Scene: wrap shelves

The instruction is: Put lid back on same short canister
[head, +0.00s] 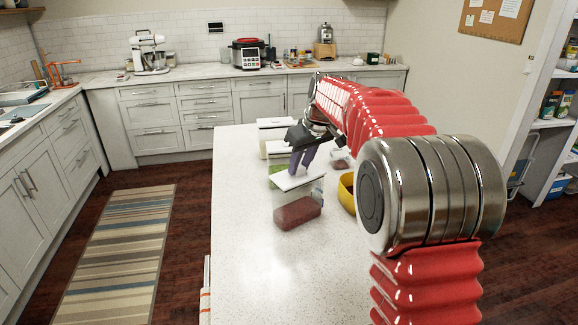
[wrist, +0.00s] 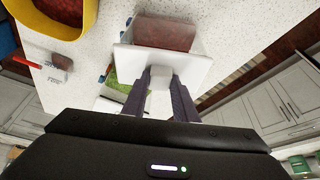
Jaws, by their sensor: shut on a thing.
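A short clear canister with dark red contents (head: 297,211) stands on the white counter, and its red contents also show at the top of the wrist view (wrist: 165,34). A flat white square lid (head: 291,181) is at the canister's top and looks shifted to the left of it. The lid also shows in the wrist view (wrist: 196,66), covering part of the canister. My gripper (head: 299,170), with dark purple fingers, is shut on the lid's pale knob (wrist: 160,77). I cannot tell whether the lid touches the rim.
A canister with green contents (head: 277,168) and a taller white-lidded one (head: 276,123) stand just behind. A yellow bowl (head: 347,196) and a small clear container (head: 340,161) are to the right. The counter (head: 240,250) is clear at the front left.

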